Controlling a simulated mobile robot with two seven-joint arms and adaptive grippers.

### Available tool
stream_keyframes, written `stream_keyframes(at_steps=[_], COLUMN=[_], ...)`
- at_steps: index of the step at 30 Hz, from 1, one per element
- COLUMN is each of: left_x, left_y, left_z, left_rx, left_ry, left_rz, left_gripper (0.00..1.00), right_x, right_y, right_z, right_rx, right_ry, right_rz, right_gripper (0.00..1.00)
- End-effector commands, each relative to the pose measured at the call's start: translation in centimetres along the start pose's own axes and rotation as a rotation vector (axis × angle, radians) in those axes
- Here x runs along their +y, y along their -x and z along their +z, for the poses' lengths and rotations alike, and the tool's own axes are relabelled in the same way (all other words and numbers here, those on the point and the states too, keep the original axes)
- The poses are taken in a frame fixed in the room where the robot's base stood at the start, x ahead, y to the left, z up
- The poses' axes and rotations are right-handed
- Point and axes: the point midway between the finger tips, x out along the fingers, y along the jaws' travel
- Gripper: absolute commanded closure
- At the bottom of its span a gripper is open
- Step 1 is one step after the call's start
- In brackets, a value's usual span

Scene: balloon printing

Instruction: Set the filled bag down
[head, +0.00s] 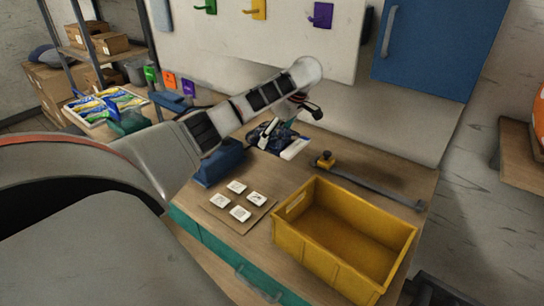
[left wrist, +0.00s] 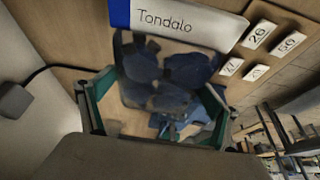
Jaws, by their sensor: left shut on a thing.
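My left gripper (head: 274,136) reaches over the back of the wooden table. It is shut on a clear bag filled with dark blue pieces, and the bag (left wrist: 170,75) shows between its green-edged fingers in the left wrist view. In the head view, the bag (head: 286,134) is partly hidden by the gripper. A white plate reading "Tondalo" (left wrist: 185,22) lies against the bag's edge; I cannot tell whether it is attached. I cannot tell whether the bag touches the table. My right gripper is not in view.
An empty yellow crate (head: 345,237) stands at the table's front right. A mat (head: 222,204) holds several numbered white cards beside a blue box (head: 218,164). A yellow-topped item (head: 325,160) and a grey bar (head: 376,184) lie behind the crate. Colored hooks (head: 321,14) line the wall.

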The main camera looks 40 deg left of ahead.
Motion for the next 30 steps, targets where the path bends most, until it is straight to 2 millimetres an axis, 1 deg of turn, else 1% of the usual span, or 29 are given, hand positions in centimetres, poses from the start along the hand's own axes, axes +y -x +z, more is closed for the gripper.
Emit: stream_keyframes(at_steps=[1,6,13,19,23,30], left_x=[-0.1,0.0,0.0,0.0,0.0,0.1], left_y=[-1.2,-4.2,-6.0,-8.6,-9.4,-9.5], left_z=[0.5,1.7,2.4,3.5,3.9,3.9], left_rx=[0.0,0.001,0.002,0.001,0.001,0.001], left_ry=[-0.001,0.0,0.0,-0.001,0.0,0.0], left_rz=[-0.004,-0.001,-0.001,-0.002,0.001,0.001], left_gripper=[0.36,0.36,0.36,0.36,0.36,0.36], right_x=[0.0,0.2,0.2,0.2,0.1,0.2], right_y=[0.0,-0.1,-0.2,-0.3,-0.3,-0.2], right_z=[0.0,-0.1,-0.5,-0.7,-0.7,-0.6], right_rx=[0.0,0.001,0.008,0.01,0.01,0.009], right_ry=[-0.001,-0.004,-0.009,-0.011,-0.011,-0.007], right_rz=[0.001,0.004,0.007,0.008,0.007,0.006], right_gripper=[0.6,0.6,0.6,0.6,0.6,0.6])
